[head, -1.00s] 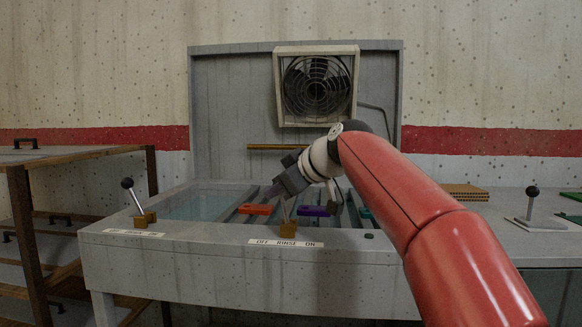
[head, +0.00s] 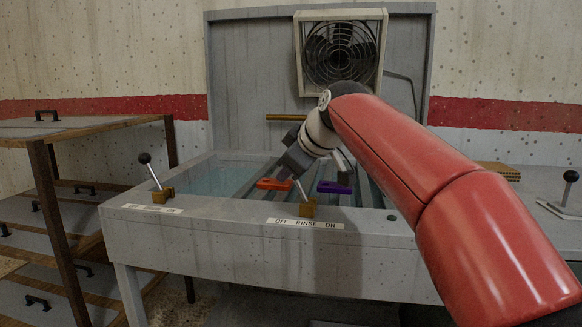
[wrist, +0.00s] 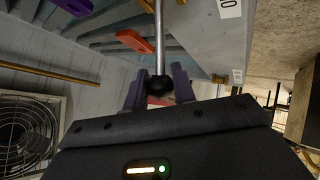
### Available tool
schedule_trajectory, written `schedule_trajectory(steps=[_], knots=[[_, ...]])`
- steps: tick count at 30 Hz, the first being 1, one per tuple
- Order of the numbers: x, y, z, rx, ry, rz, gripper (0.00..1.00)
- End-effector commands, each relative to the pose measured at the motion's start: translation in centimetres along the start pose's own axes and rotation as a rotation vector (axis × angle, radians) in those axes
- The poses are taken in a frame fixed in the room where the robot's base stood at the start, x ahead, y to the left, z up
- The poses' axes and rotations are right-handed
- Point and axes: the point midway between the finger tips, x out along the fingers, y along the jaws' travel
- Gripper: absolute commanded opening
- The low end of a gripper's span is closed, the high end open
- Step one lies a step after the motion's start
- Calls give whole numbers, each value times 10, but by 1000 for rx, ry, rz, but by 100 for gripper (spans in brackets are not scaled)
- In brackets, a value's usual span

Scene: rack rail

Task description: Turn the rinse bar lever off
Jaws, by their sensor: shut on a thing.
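The rinse bar lever stands on a brass block (head: 307,209) at the sink's front edge, behind a label reading OFF, RINSE, ON from left to right. Its metal rod (head: 301,190) leans left, toward the OFF side. My gripper (head: 287,172) is at the top of the rod, which hides the knob in the head view. In the wrist view, the black knob (wrist: 160,86) sits between the two fingers of my gripper (wrist: 158,92), shut on it. The rod (wrist: 159,40) runs away from the knob.
An orange-handled piece (head: 275,184) and a purple one (head: 334,187) lie over the sink beside the lever. Another black-knobbed lever (head: 155,178) stands at left, and one (head: 567,188) at far right. A fan (head: 340,52) hangs behind. A wooden shelf rack (head: 60,130) stands left.

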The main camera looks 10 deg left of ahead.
Motion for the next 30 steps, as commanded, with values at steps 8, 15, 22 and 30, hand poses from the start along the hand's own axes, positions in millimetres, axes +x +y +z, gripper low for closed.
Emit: schedule_trajectory(steps=[8, 15, 22, 30], knots=[[0, 0, -1, -1, 2, -1, 46], [-5, 0, 0, 0, 2, 0, 46], [-42, 0, -1, -1, 2, 3, 46], [-75, 0, 0, -1, 1, 0, 46]])
